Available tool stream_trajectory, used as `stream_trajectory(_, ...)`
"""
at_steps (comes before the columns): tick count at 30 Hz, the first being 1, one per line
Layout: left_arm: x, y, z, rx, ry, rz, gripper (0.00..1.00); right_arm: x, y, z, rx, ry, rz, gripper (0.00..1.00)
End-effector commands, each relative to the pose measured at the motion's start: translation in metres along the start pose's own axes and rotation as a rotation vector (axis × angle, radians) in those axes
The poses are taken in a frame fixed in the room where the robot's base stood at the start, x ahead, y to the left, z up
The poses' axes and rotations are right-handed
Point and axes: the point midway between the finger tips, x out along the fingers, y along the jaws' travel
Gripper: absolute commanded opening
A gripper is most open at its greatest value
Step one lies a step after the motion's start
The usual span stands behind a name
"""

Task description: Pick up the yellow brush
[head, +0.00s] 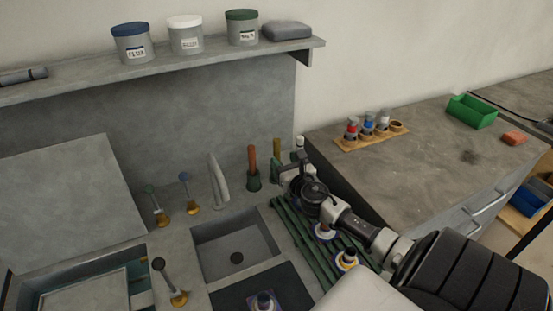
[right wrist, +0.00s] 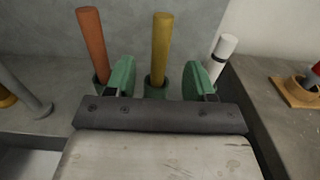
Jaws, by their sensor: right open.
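The yellow brush (right wrist: 161,48) stands upright, handle up, in a green holder (right wrist: 157,91) in the right wrist view. Its lower end is hidden in the holder. My right gripper (right wrist: 160,80) is open, with one green finger on each side of the yellow brush; I cannot tell whether either touches it. In the head view the yellow brush (head: 277,147) shows just behind my right gripper (head: 281,172), at the back of the counter. My left gripper is not in view.
An orange brush (right wrist: 92,42) stands close on the left and a white one (right wrist: 224,52) close on the right. A sink basin (head: 238,250), a tap (head: 217,182) and a green slatted rack (head: 300,235) lie near. A shelf (head: 190,70) hangs above.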

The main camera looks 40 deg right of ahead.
Motion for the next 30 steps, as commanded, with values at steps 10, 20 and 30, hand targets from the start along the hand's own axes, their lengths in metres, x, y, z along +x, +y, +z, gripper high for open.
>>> stream_trajectory(10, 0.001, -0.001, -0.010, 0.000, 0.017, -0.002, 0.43, 0.046, 0.000, 0.001, 0.002, -0.002, -0.002, 0.54)
stream_trajectory(20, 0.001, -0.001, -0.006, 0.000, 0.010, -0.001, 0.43, 0.058, 0.000, 0.001, 0.000, 0.000, 0.000, 0.54)
stream_trajectory(30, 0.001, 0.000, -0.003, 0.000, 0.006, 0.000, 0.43, 0.058, 0.000, 0.001, 0.000, -0.001, 0.000, 0.11)
